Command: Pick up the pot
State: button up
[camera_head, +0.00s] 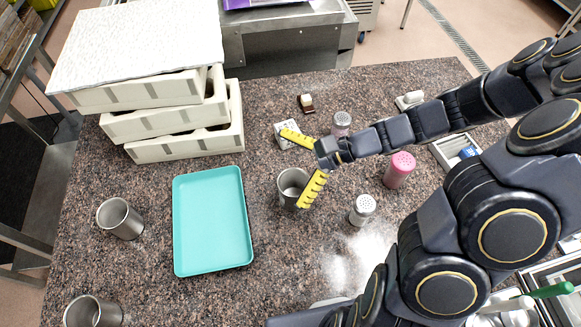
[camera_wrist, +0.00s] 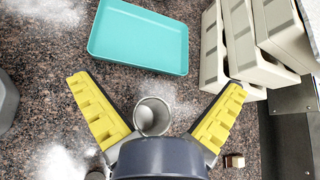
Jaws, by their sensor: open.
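A grey metal pot (camera_head: 291,184) stands upright on the speckled counter, just right of the teal tray. My gripper (camera_head: 306,168) is open, its yellow fingers spread wide, with one finger overlapping the pot's right side in the head view. In the wrist view the pot (camera_wrist: 152,116) lies between the two spread fingers of my gripper (camera_wrist: 160,112), close to the palm, which hides its lower part. I cannot tell whether a finger touches it. Two similar metal pots stand at the left, one beside the tray (camera_head: 121,218) and one at the front edge (camera_head: 92,312).
The teal tray (camera_head: 178,225) is empty. White mould boxes (camera_head: 185,146) are stacked behind it. A pink shaker (camera_head: 399,169), a grey-topped shaker (camera_head: 362,209) and another shaker (camera_head: 341,124) stand near my arm. White powder (camera_head: 365,255) is spilled on the counter.

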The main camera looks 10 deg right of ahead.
aim_at(280, 185)
jog(key=shift+w+d+f+m+t, duration=0.45)
jog(key=shift+d+f+m+t, duration=0.3)
jog(key=shift+f+m, duration=0.7)
jog(key=shift+w+d+f+m+t, duration=0.5)
jog(key=shift+d+f+m+t, duration=0.3)
jog(key=shift+f, duration=1.3)
jog(key=shift+w+d+f+m+t, duration=0.6)
jog(key=shift+f+m, duration=0.65)
jog(key=shift+f, duration=0.5)
notch_tip(280, 185, down, 2)
jog(key=shift+s+f, duration=0.1)
jog(key=shift+f, duration=0.1)
jog(key=shift+x, duration=1.25)
jog(key=shift+r, duration=0.15)
jog(key=c, duration=1)
